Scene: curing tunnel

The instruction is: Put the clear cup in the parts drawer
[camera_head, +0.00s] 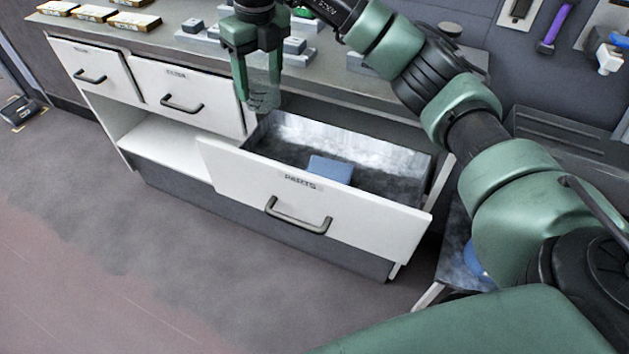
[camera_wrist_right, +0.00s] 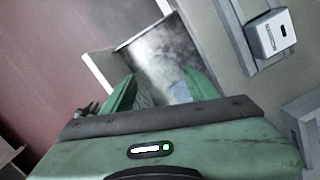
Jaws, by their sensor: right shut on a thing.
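The parts drawer (camera_head: 330,215), labelled PARTS, is pulled open, and a blue block (camera_head: 330,170) lies inside it. My right gripper (camera_head: 257,92) points down and is shut on the clear cup (camera_head: 263,96), which is see-through and faint between the fingers. The cup is held above the drawer's back left corner, higher than its rim. In the right wrist view the gripper (camera_wrist_right: 158,95) shows from behind, with the open drawer (camera_wrist_right: 101,74) beyond the fingers; the cup is hard to make out there. My left gripper is not in view.
Two shut drawers (camera_head: 185,95) with black handles are left of the open one. Tools, one a purple-handled hammer (camera_head: 556,28), hang on the wall. The floor in front is clear.

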